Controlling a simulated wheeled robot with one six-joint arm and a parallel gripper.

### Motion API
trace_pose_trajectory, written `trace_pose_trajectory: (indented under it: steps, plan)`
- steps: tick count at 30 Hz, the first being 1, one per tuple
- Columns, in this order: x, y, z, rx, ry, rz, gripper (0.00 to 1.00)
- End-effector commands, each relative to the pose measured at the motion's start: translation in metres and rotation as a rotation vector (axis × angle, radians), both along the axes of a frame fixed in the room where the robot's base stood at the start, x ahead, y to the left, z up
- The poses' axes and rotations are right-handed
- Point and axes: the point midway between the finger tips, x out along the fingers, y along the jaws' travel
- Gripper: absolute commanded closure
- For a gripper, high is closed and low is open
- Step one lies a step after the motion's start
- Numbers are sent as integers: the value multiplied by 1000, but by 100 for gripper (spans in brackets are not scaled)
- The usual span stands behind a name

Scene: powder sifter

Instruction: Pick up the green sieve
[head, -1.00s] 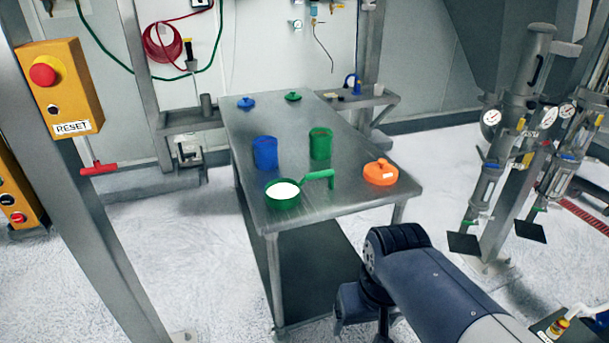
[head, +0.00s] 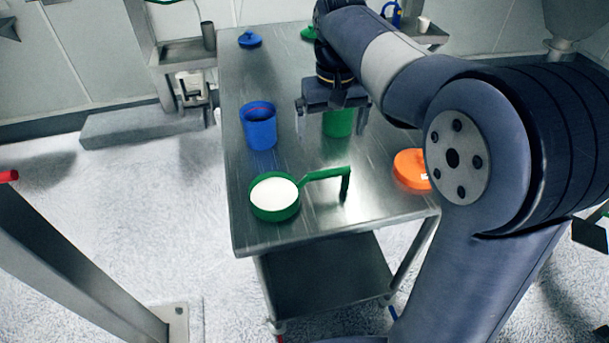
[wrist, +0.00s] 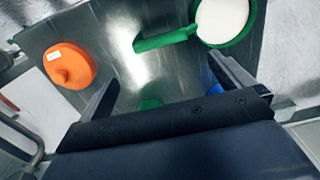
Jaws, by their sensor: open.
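The green sieve (head: 276,212) stands on the front part of the metal table, with white powder in its round pan. Its handle (head: 326,174) reaches to the right and bends down at the end. In the wrist view the sieve (wrist: 245,38) is at the top right, with its handle (wrist: 165,41) reaching left. My gripper (head: 333,122) is open and empty. It hangs above the table, behind the sieve handle and in front of part of the green container (head: 338,124). In the wrist view the open fingers (wrist: 165,85) point towards the table, apart from the handle.
A blue container (head: 260,128) stands left of my gripper. An orange lid (head: 410,168) lies at the table's right edge, partly behind my arm. Blue (head: 250,39) and green (head: 308,33) lids lie at the back.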

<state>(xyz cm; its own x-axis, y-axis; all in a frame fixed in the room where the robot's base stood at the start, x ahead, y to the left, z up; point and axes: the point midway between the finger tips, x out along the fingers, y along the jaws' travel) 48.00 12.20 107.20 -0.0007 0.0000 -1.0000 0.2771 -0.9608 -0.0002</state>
Motion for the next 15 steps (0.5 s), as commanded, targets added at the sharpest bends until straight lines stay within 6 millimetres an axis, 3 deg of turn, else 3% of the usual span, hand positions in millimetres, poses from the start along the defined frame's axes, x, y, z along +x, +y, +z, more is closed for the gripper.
trace_pose_trajectory:
  steps: [6, 15]
  plan:
    - [-1, 0, -36, -1, 4, 0, 0]
    - [-3, 0, -65, -1, 4, -1, 0]
